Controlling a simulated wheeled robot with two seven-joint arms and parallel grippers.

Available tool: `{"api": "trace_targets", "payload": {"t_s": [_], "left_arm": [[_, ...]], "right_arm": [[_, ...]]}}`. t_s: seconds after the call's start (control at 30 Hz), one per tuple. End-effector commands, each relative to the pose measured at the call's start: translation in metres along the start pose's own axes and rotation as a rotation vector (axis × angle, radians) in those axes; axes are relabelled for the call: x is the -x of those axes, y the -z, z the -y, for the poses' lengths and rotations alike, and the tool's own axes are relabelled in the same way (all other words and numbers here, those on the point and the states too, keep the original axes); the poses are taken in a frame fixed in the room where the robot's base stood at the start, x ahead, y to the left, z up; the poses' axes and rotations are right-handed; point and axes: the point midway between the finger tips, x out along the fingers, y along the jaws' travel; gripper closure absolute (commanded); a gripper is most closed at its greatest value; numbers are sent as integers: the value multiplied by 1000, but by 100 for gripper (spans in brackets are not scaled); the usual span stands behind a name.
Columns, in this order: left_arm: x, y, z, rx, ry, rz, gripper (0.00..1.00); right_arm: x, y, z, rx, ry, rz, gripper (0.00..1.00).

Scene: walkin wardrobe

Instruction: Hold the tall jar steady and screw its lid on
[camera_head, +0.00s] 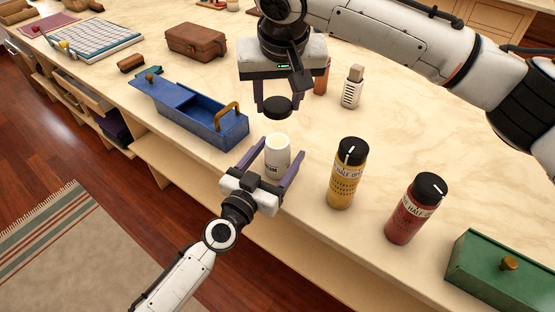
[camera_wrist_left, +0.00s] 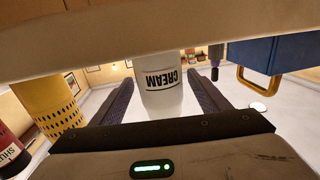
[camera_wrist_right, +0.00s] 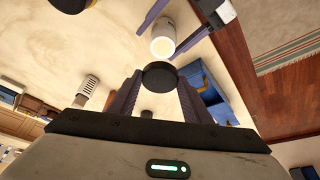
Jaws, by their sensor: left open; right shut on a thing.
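The tall jar (camera_head: 275,160) is white with the word CREAM and stands upright and open-topped on the counter. It also shows in the left wrist view (camera_wrist_left: 162,85) and, from above, in the right wrist view (camera_wrist_right: 163,38). My left gripper (camera_head: 273,163) is open, with one finger on each side of the jar. The black round lid (camera_head: 277,107) is between the fingers of my right gripper (camera_head: 276,102), which is shut on it. The lid is held above the jar and apart from it; it also shows in the right wrist view (camera_wrist_right: 160,75).
A yellow shaker (camera_head: 347,175) and a red shaker (camera_head: 415,210) stand right of the jar. A blue box (camera_head: 200,115) with a handle is at left, a green box (camera_head: 500,270) at lower right. The counter's front edge is near the jar.

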Motion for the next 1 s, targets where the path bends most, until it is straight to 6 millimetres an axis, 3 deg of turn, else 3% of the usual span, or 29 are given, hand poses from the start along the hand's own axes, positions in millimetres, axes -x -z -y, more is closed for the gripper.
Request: {"api": "trace_targets", "payload": {"t_s": [0.1, 0.3, 0.7, 1.0], "left_arm": [[-19, 1, 0, -4, -1, -1, 31], [-36, 0, 0, -2, 1, 1, 31], [-39, 0, 1, 0, 2, 0, 32], [-39, 0, 1, 0, 2, 0, 83]], "right_arm": [[0, 0, 0, 0, 0, 0, 76], [0, 0, 0, 0, 0, 0, 76], [0, 0, 0, 0, 0, 0, 76], [0, 0, 0, 0, 0, 0, 76]]}}
